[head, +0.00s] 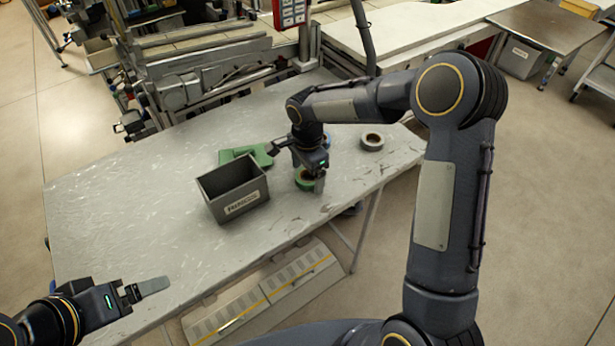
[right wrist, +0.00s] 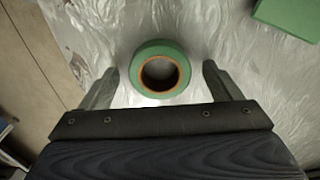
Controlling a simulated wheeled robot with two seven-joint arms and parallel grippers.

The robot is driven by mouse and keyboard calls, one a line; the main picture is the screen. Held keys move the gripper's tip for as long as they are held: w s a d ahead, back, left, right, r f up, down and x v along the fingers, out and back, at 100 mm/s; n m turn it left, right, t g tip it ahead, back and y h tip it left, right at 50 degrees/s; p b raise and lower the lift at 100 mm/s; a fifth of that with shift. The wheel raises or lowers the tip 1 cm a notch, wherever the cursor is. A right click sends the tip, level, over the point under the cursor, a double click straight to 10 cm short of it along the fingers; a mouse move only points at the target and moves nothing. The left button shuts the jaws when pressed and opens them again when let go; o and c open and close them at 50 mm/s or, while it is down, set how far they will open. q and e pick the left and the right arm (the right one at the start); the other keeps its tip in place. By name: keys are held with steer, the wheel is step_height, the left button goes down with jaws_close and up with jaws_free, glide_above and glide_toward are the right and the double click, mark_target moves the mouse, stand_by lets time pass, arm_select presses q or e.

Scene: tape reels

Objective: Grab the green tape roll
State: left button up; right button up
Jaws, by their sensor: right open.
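The green tape roll (head: 304,184) lies flat on the table, below my right gripper (head: 306,175), which partly hides it in the head view. In the right wrist view the green tape roll (right wrist: 160,48) shows a green outside and an orange-brown core. It sits between the two fingertips of my right gripper (right wrist: 158,80), with a gap on each side. The right gripper is open and empty. My left gripper (head: 146,288) is over the table's near left part, away from the rolls; its fingers overlap in the picture.
A grey bin (head: 222,208) stands left of the roll. A green flat piece (head: 235,155) lies behind the bin. A dark grey tape roll (head: 372,141) lies to the right, and a bluish roll (head: 327,141) is partly hidden behind my wrist. The table's left part (head: 120,210) is clear.

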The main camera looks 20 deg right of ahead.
steer(key=c, duration=1.1)
steer(key=shift+r, duration=0.15)
